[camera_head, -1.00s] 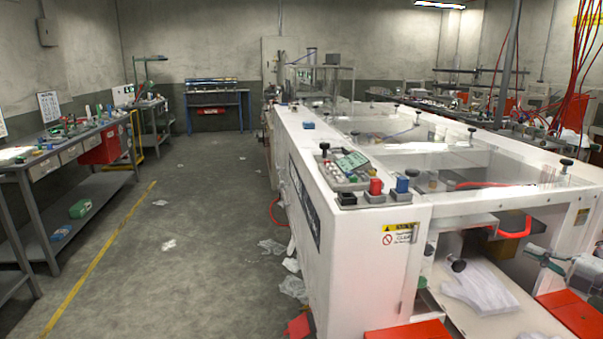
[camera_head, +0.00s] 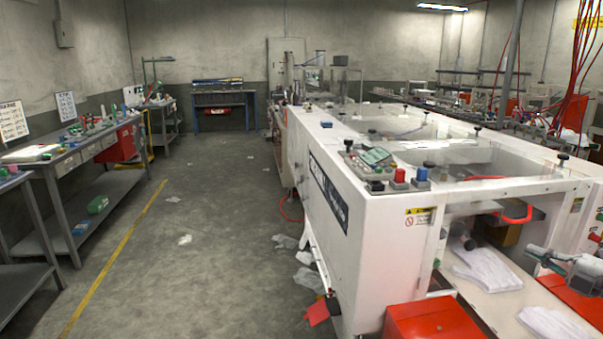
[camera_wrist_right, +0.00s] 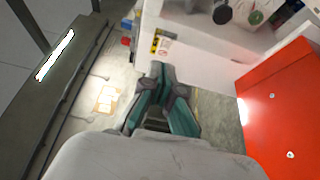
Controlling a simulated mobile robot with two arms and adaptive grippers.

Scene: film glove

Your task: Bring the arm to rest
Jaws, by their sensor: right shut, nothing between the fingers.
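My right gripper (camera_head: 532,254) shows at the right edge of the head view, in front of the white machine's open end. Its teal and grey fingers (camera_wrist_right: 160,76) are together and empty in the right wrist view. It appears clear of the machine and the table below. My left gripper is out of view.
The large white machine (camera_head: 372,258) fills the right half. White gloves (camera_head: 485,268) lie on a table by its open end. Red boxes (camera_head: 436,322) stand low in front. Workbenches (camera_head: 72,160) line the left wall. The grey floor between is mostly free, with a few scraps.

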